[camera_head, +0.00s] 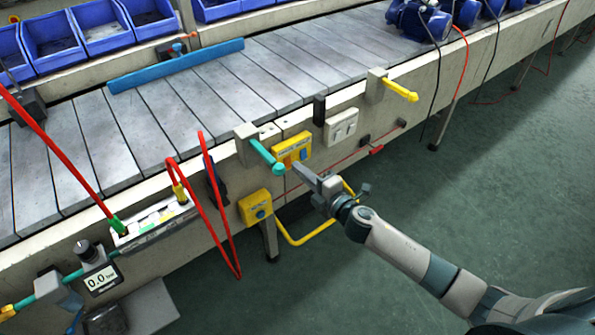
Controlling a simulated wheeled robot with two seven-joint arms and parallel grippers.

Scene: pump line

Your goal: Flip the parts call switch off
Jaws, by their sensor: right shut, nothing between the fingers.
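A yellow switch box (292,150) with small rocker-like switches is fixed to the front side of the conveyor. A grey switch box (341,127) with two rockers is fixed to its right. The labels are too small to read, so I cannot tell which one holds the parts call switch, or its position. My right gripper (296,167) is shut and empty. Its fingertips are just below the yellow switch box in the picture, pointing toward it; I cannot tell whether they touch. My left gripper is not in view.
A teal lever (266,157) sticks out left of the yellow box, and a yellow lever (400,90) to the right. A yellow button box (256,207) is below. Red hoses (216,205) hang at left.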

